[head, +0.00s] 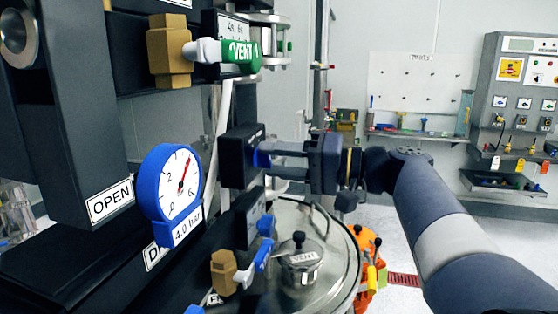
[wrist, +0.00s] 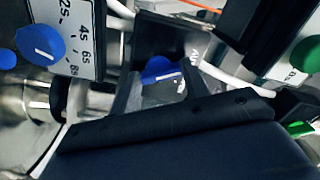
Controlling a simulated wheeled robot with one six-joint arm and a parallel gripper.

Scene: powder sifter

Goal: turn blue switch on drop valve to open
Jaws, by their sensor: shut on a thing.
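A blue switch (head: 262,159) sits on the face of a small black box (head: 236,158) in the middle of the head view. My gripper (head: 272,158) reaches in from the right, and its two fingers are shut on this switch. In the wrist view, the blue switch (wrist: 160,70) with a white mark shows between the dark fingers. The writing on its plate is mostly hidden, so I cannot read its position. A label beginning with "D" (head: 155,255) is partly covered by the gauge.
A blue-rimmed gauge (head: 178,185) stands left of my gripper. A green VENT handle (head: 240,52) is above, and a blue-handled valve (head: 258,256) is below. A steel lidded vessel (head: 302,262) lies beneath. A dial with a blue knob (wrist: 40,43) shows in the wrist view.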

